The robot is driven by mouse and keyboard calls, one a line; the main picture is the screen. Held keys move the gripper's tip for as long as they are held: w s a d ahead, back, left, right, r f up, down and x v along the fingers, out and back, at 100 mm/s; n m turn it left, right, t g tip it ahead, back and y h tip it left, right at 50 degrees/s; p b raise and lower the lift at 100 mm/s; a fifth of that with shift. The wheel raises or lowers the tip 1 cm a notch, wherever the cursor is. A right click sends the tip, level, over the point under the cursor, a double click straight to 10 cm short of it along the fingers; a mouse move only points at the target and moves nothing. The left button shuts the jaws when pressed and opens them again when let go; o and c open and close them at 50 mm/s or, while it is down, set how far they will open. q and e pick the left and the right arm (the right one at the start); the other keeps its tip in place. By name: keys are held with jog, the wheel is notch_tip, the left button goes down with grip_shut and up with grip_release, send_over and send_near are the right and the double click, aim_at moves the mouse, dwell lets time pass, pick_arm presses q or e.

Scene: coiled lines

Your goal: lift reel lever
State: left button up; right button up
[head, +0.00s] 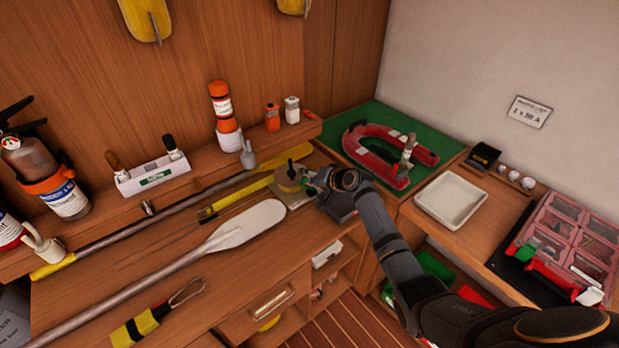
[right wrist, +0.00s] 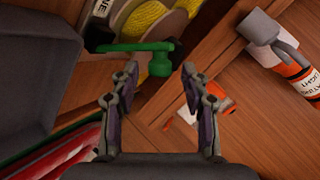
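The reel (head: 290,179) stands on the bench as a small yellow drum with a dark knob on top. In the right wrist view the reel (right wrist: 160,28) shows as yellow coiled line beside pale discs. Its green lever (right wrist: 130,47) crosses the top of that view, with a rounded end at its right. My right gripper (head: 317,180) is at the reel's right side. In the right wrist view my right gripper (right wrist: 159,70) is open, with the lever's rounded end just ahead, between the fingertips. I cannot tell whether they touch. My left gripper is out of view.
A white paddle (head: 250,224) and poles lie along the bench left of the reel. A grey cleat-like fitting (head: 248,156) and an orange canister (head: 226,120) stand behind it. A red horseshoe-shaped thing (head: 372,155) lies on a green mat. A white tray (head: 451,201) is at right.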

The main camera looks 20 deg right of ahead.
jog(key=shift+s, duration=0.1)
jog(key=v, duration=1.2)
